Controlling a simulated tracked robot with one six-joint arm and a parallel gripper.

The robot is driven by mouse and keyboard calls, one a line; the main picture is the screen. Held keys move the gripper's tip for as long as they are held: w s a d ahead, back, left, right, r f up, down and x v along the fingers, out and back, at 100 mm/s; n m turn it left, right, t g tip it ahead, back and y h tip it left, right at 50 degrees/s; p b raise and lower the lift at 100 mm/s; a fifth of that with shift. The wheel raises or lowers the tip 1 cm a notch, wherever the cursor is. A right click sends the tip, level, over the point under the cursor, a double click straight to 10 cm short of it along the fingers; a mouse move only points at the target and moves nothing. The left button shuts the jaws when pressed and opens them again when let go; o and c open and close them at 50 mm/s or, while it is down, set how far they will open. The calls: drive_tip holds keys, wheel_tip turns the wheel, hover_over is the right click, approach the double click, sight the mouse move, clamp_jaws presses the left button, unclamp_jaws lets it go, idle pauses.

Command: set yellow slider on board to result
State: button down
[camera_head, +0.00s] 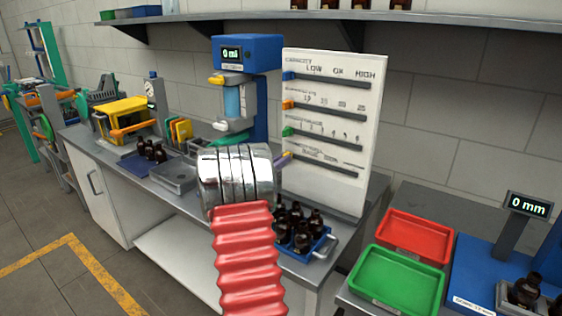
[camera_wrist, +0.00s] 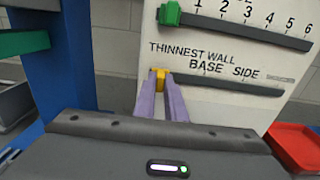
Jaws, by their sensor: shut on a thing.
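The white board (camera_head: 335,185) stands upright on the bench with several slots, each with a coloured slider. The yellow slider (camera_wrist: 161,73) is at the left end of the lowest slot, left of the word BASE under THINNEST WALL. My gripper (camera_wrist: 162,84) has its two purple fingers shut on the yellow slider. In the head view my silver wrist hides most of the gripper, and only a finger (camera_head: 281,161) shows at the board's left edge. The green slider (camera_wrist: 169,14) is at the left end of the numbered slot above.
A blue testing device (camera_head: 262,52) reading 0 stands left of the board. A blue crate of dark bottles (camera_head: 300,232) sits on the bench before the board. Red (camera_head: 418,232) and green (camera_head: 398,285) trays lie at right, beside a 0 mm display (camera_head: 528,206).

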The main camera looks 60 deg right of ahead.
drive_tip(key=s, duration=0.5)
drive_tip(key=s+a, duration=0.1)
drive_tip(key=s, duration=0.2)
drive_tip(key=shift+a, duration=0.1)
drive_tip(key=c, duration=1.8)
unclamp_jaws()
drive_tip(key=shift+w+a, duration=0.1)
drive_tip(key=shift+a, duration=0.05)
drive_tip(key=w+a, duration=0.2)
drive_tip(key=a, duration=1.1)
drive_tip(key=shift+a, duration=0.2)
